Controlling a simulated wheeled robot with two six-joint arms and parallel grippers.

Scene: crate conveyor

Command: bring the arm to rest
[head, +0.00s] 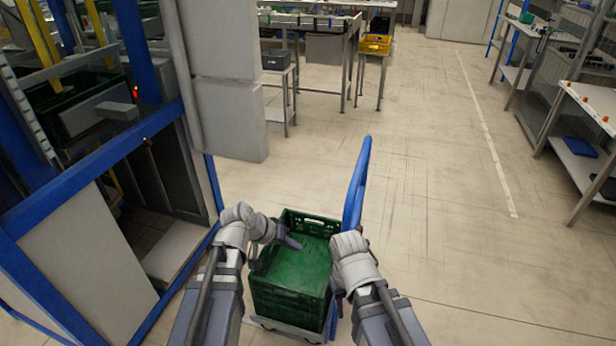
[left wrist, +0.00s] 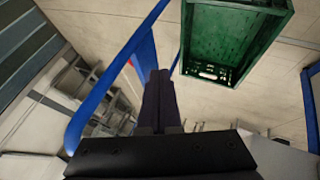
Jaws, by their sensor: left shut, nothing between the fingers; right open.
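A green crate (head: 290,291) stands on a low trolley (head: 281,328) in front of me, its open top facing up. No loose item shows inside it. My left gripper (head: 293,243) is shut and empty, over the crate's left part near the rim. In the left wrist view, its fingers (left wrist: 159,90) lie together with nothing between them, and the crate (left wrist: 225,45) is beyond them to the right. My right gripper (head: 338,296) is by the crate's right side, open, its fingers mostly hidden by its own wrist.
The trolley's blue handle (head: 357,185) rises just beyond the right arm. On the left stands a blue-framed machine (head: 95,175) with a dark green crate (head: 70,95) inside. Tables (head: 310,45) with a yellow crate (head: 376,42) stand at the back.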

